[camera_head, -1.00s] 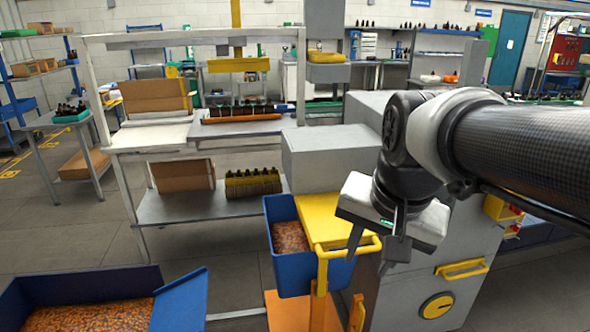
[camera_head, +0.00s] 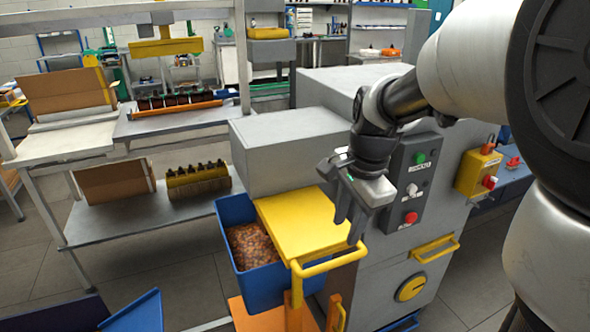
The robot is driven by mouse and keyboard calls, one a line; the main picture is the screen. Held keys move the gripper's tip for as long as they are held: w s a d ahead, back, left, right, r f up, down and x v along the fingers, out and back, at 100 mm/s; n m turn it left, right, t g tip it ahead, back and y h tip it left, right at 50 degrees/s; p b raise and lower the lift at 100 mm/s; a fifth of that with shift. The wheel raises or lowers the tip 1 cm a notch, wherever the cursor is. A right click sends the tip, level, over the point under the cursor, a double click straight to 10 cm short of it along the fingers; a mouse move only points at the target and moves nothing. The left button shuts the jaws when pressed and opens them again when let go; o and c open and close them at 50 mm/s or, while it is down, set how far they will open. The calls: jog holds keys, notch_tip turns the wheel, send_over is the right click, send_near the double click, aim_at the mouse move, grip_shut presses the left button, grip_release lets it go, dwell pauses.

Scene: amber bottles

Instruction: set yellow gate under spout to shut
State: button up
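The yellow gate (camera_head: 300,222) is a flat plate that sticks out from under the grey box-shaped spout housing (camera_head: 282,150), above a blue bin. A yellow bar handle (camera_head: 328,265) runs along its front edge. My gripper (camera_head: 350,226) points down just above and beside the right end of this handle, in front of the grey machine. Its two dark fingers look apart with nothing between them, so it appears open. I cannot tell whether a fingertip touches the handle.
The blue bin (camera_head: 234,212) with orange-brown contents sits under the gate on an orange stand (camera_head: 240,316). A control panel (camera_head: 412,180) and a lower yellow handle (camera_head: 436,250) are on the machine. A bench (camera_head: 150,215) stands left.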

aim_at(335, 261)
jog(key=f, duration=0.4)
jog(key=w+f, duration=0.1)
jog(key=f, duration=0.3)
jog(key=w+f, duration=0.1)
jog(key=f, duration=0.3)
jog(key=shift+w+a+b, duration=0.15)
jog(key=shift+a+b, duration=0.2)
jog(key=shift+b, duration=0.05)
grip_shut()
